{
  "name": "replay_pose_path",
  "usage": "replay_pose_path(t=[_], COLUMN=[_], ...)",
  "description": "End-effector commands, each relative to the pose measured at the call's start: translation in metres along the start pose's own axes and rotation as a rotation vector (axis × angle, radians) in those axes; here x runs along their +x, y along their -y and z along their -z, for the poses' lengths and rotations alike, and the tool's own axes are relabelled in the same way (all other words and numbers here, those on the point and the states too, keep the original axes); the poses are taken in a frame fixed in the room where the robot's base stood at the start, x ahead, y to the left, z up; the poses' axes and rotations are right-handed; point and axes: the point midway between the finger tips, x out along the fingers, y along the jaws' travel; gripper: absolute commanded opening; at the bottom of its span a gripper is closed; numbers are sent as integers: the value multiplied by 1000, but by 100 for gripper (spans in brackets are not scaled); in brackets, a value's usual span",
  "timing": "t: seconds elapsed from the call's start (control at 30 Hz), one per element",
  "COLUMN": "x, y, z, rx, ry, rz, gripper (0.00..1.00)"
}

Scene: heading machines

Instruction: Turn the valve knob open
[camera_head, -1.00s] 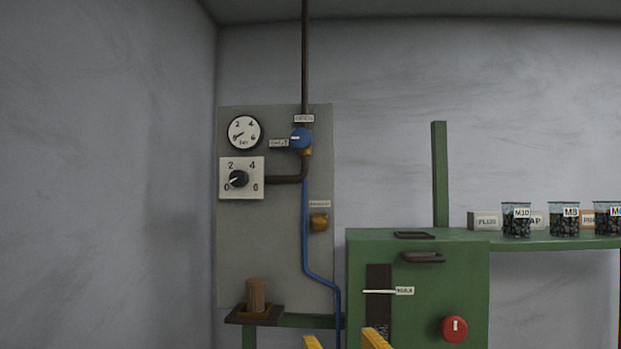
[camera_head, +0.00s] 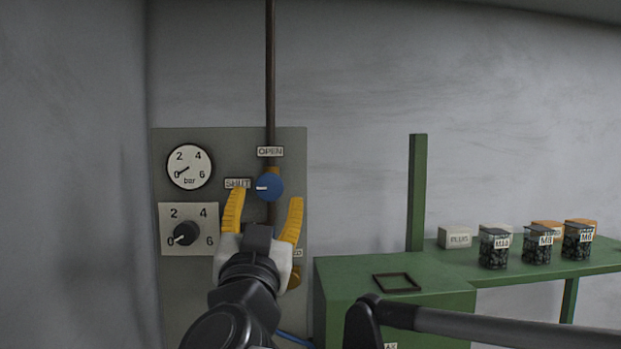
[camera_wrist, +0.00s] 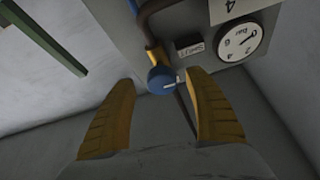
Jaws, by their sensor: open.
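The blue round valve knob (camera_head: 269,187) sits on the brown pipe on the grey panel. Its white pointer mark points left, toward the SHUT label (camera_head: 238,184). The OPEN label (camera_head: 270,151) is above the knob. My gripper (camera_head: 265,205) is open and empty, its yellow fingers spread just below and either side of the knob in the head view. In the wrist view the knob (camera_wrist: 161,80) lies beyond the fingertips, between them, with no visible contact. My gripper covers the pipe below the knob.
A bar gauge (camera_head: 189,166) reading near 0 and a black dial (camera_head: 186,233) at 0 are left of the knob. A green machine (camera_head: 440,300) and a shelf with several labelled jars (camera_head: 494,248) stand to the right. The brown pipe (camera_head: 270,70) rises above the knob.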

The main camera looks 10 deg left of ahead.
Motion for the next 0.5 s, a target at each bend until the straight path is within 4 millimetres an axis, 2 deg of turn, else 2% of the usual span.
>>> replay_pose_path(t=[0.03,0.2,0.33,0.5], x=[12,40,51,56], y=[0,0,0,0], z=[2,2,1,0], rx=[-1,0,-1,0], ry=[-1,-1,-1,-1], rz=[-3,-1,0,1], gripper=[63,63,63,63])
